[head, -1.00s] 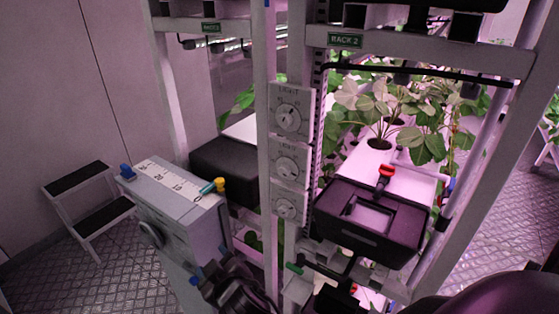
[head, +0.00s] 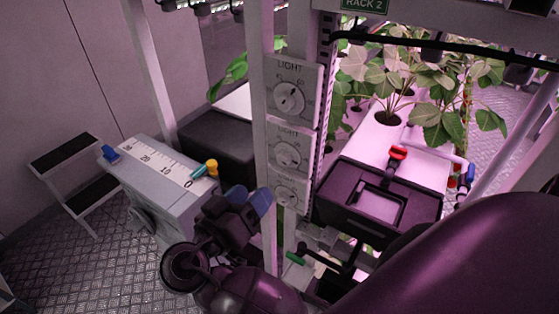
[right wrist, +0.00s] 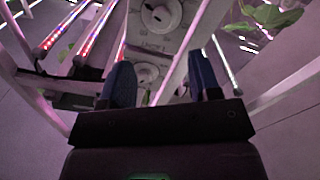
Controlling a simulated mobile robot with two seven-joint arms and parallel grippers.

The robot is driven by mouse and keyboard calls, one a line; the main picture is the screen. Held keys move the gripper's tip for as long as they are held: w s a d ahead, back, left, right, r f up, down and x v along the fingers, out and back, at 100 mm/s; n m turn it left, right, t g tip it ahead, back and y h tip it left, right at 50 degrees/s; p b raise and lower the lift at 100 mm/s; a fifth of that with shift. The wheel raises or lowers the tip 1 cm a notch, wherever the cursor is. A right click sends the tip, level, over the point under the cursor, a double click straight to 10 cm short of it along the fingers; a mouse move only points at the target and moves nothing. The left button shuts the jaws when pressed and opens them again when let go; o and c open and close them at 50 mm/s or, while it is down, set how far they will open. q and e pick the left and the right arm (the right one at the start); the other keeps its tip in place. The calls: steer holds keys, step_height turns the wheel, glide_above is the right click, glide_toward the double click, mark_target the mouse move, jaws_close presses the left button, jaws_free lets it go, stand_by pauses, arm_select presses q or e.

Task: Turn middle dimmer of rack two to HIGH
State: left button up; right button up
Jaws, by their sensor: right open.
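Three white LIGHT dimmer panels are stacked on a rack post. The middle dimmer (head: 289,154) has a round pale knob, its pointer too small to read surely. The top dimmer (head: 289,97) is above it and the bottom dimmer (head: 287,193) below. The RACK 2 sign (head: 364,4) is on the top beam right of the post. My right gripper (head: 249,199), blue-tipped, is open and empty, left of the bottom dimmer and below the middle one. In the right wrist view, two dimmer knobs show beyond the open fingers (right wrist: 163,80); which ones I cannot tell. My left gripper is out of view.
A grey box with a numbered scale (head: 165,165) stands left of my right gripper. A dark lidded box (head: 375,205) with a red-handled valve (head: 397,153) is right of the post. Plants (head: 425,100) grow behind it. A step stool (head: 75,170) stands far left.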

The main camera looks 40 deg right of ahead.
mark_target(282, 162)
steer(key=p+x, duration=0.2)
steer(key=x, duration=0.7)
steer(key=shift+w, duration=0.1)
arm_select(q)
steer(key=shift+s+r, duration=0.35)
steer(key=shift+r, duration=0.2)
arm_select(e)
steer(key=shift+x, duration=0.8)
steer(key=c, duration=0.9)
steer(key=shift+f+m+b, duration=0.1)
steer(key=shift+m+b, duration=0.3)
steer(key=shift+b, duration=0.45)
steer(key=m+b, duration=0.1)
steer(key=b, duration=0.1)
steer(key=shift+b, duration=0.35)
steer(key=m+b, duration=0.3)
steer(key=b, duration=0.1)
steer(key=shift+b, duration=0.4)
steer(key=shift+m+b, duration=0.3)
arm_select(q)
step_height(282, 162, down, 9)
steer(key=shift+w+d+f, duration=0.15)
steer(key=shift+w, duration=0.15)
